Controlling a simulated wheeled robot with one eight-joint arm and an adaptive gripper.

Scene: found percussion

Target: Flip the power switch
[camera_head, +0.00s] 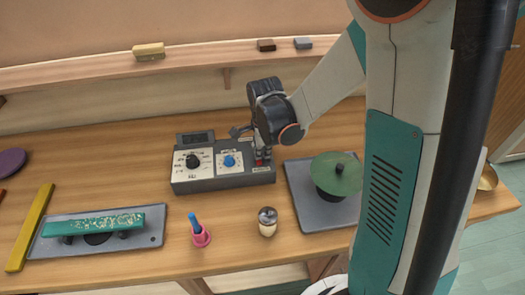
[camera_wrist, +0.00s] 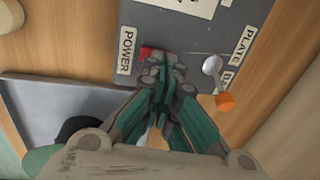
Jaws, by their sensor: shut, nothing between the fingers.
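The control box (camera_head: 222,182) is dark grey and stands on the wooden table, with a black knob (camera_head: 193,161) and a blue knob (camera_head: 229,161) on pale panels. A red power switch (camera_head: 259,161) is at its right end. In the wrist view the red switch (camera_wrist: 146,52) sits beside the POWER label (camera_wrist: 126,50), partly hidden by my fingertips. My gripper (camera_wrist: 165,62) is shut and empty, its tips over or right against the switch; I cannot tell if they touch. In the head view my gripper (camera_head: 262,150) points down at the box's right end.
A metal toggle (camera_wrist: 212,65) with an orange piece (camera_wrist: 226,102) is right of my fingers. A green disc (camera_head: 336,172) stands on a grey plate (camera_head: 303,204) right of the box.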

